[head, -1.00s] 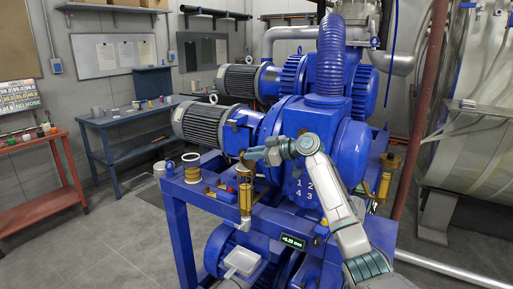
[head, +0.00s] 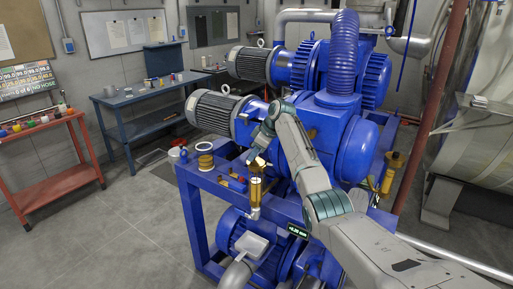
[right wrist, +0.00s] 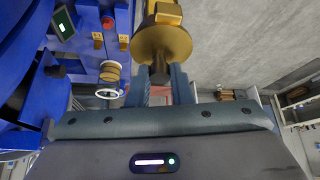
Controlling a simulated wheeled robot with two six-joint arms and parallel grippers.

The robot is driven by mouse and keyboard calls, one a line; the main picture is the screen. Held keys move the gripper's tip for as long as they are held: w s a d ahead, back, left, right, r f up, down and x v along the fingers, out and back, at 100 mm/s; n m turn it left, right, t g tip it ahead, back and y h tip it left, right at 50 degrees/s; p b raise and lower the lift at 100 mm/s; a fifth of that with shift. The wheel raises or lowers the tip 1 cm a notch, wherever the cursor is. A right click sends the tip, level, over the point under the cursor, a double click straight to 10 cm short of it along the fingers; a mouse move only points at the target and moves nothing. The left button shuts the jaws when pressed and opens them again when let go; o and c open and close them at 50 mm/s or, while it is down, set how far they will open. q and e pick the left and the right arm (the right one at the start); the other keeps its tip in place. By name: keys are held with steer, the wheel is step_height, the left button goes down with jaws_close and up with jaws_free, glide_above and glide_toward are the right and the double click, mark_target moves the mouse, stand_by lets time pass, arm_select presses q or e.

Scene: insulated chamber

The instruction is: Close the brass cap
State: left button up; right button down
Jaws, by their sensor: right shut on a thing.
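The brass cap (head: 258,163) is at the top of an upright brass cylinder (head: 255,190) on the near edge of the blue pump frame. In the right wrist view the cap is a round brass disc (right wrist: 162,42) with a dark knob. My right gripper (head: 260,152) reaches in from the right above the cylinder. In the right wrist view its two fingers (right wrist: 160,74) are shut on the knob of the cap. The head view is too small to tell whether the cap sits flush. My left gripper is out of view.
A brass ring stack (head: 206,161) and a white ring (head: 204,146) lie left of the cylinder on the blue frame. The large blue pump housing (head: 343,135) stands close behind my right arm. A second brass fitting (head: 388,172) is at the right. Open floor lies at the left.

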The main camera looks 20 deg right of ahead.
steer(key=shift+w+a+g, duration=0.1)
steer(key=shift+g, duration=0.2)
steer(key=shift+f, duration=0.1)
steer(key=c, duration=1.3)
jaws_free()
steer(key=shift+d+r, duration=0.2)
steer(key=shift+r, duration=0.1)
steer(key=b+v, duration=0.4)
steer(key=v, duration=0.6)
